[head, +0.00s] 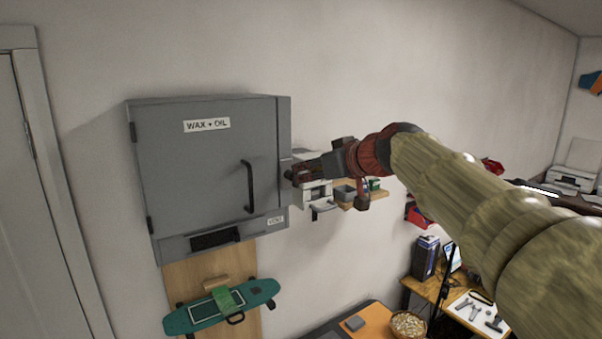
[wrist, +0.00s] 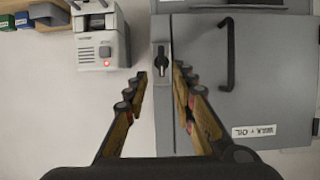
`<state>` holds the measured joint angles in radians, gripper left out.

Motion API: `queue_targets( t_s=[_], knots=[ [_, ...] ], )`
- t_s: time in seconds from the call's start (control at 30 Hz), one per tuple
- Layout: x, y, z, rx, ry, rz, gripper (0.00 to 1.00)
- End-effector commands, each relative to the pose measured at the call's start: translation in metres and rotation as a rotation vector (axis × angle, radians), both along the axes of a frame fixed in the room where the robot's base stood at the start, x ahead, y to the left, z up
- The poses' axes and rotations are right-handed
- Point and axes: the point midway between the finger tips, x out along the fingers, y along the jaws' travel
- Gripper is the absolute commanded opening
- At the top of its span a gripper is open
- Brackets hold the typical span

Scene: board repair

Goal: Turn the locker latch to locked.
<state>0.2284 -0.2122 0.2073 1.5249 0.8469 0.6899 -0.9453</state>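The grey wall locker (head: 205,165) has a shut door with a black bar handle (head: 250,186) and a "WAX + OIL" label. In the wrist view the locker (wrist: 270,85) fills the right side. The latch (wrist: 161,60) is a small dark knob on a pale strip along the door's edge; its long side runs up and down in that view. My gripper (wrist: 161,78) is open and empty, with its two fingers apart on either side of the strip, and the latch shows ahead between the tips. In the head view my gripper (head: 292,174) is at the locker's right edge and hides the latch.
A white device with a red light (wrist: 103,45) is close beside the locker. A wooden shelf (head: 362,199) with small boxes is to the right. A teal skateboard (head: 220,306) hangs below the locker. A workbench (head: 435,290) with tools stands at lower right.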

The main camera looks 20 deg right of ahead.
Motion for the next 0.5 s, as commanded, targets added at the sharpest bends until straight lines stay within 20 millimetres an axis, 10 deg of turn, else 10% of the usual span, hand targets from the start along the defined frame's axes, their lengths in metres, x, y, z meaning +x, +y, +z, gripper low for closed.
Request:
queue_targets(
  t_s=[0.5],
  knots=[
    [0.048, 0.016, -0.021, 0.001, 0.002, -0.001, 0.26]
  ],
)
